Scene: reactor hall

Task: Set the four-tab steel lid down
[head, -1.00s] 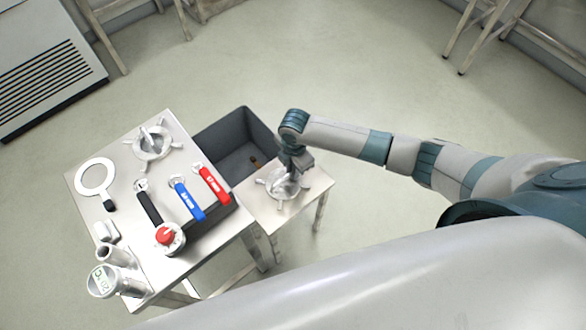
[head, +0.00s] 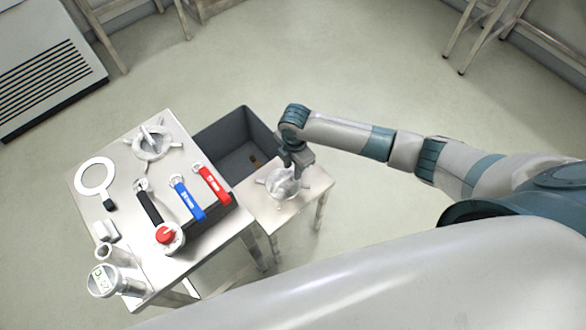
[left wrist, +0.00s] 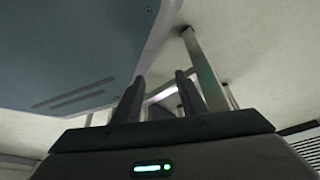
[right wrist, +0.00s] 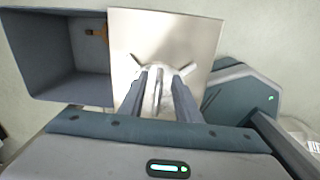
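The four-tab steel lid (head: 283,184) lies on the small pale side table (head: 318,184), its tabs spread outward and its raised handle up. My right gripper (head: 297,168) is just above it. In the right wrist view the two fingers of my right gripper (right wrist: 161,80) stand apart on either side of the lid's handle (right wrist: 157,92), with gaps showing; the fingers hide part of the lid. My left gripper (left wrist: 160,82) shows only in the left wrist view, open and empty.
A grey bin (head: 229,138) stands behind the side table. Floor at right is clear.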

